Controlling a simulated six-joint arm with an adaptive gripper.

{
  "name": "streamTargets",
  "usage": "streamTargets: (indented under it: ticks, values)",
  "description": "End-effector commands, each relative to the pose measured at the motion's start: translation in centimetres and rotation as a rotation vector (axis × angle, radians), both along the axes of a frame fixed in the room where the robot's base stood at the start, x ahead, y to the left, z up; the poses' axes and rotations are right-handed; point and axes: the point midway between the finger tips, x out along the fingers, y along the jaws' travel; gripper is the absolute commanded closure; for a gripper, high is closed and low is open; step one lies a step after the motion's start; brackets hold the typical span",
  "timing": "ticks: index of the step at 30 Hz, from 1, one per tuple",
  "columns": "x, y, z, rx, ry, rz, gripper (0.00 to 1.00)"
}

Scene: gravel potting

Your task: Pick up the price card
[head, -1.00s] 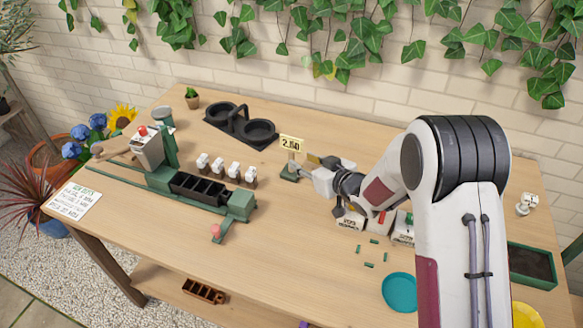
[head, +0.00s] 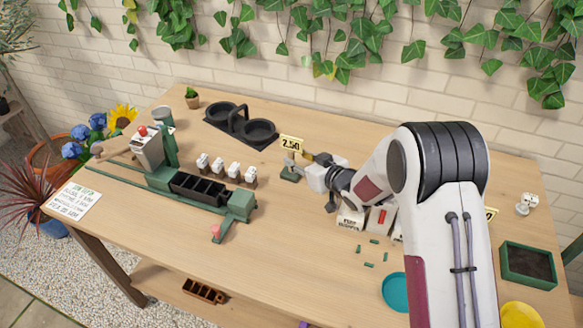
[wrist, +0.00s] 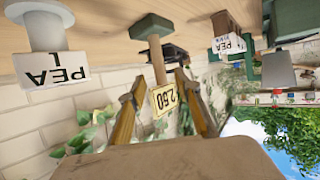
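The price card (head: 291,143) is a small yellow card reading 2.50. It stands upright on a thin post over a green base (head: 289,174) on the table. In the wrist view the price card (wrist: 165,97) and its wooden post (wrist: 157,62) show upside down between my two fingers. My gripper (head: 303,162) is just right of the post in the head view. In the wrist view my gripper (wrist: 157,88) is open, with a gap left of the card; contact on the right side cannot be told.
A black double-ring holder (head: 240,125) stands behind left. Several small white labelled items (head: 226,168) stand behind a green fixture with a black tray (head: 198,187). A teal dish (head: 394,290) is at front right.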

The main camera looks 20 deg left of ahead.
Motion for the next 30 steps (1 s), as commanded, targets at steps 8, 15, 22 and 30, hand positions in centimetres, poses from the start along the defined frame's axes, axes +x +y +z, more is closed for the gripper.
streamTargets:
  ticks: [8, 15, 22, 30]
  values:
    - [1.3, 1.8, -1.0, 0.000, 0.000, 0.001, 0.67]
    - [2.3, 3.1, -1.6, 0.000, 0.000, 0.001, 0.67]
    - [2.6, 3.4, -1.8, -0.001, 0.001, 0.000, 0.67]
    - [2.6, 3.4, -1.8, 0.000, 0.000, 0.000, 0.67]
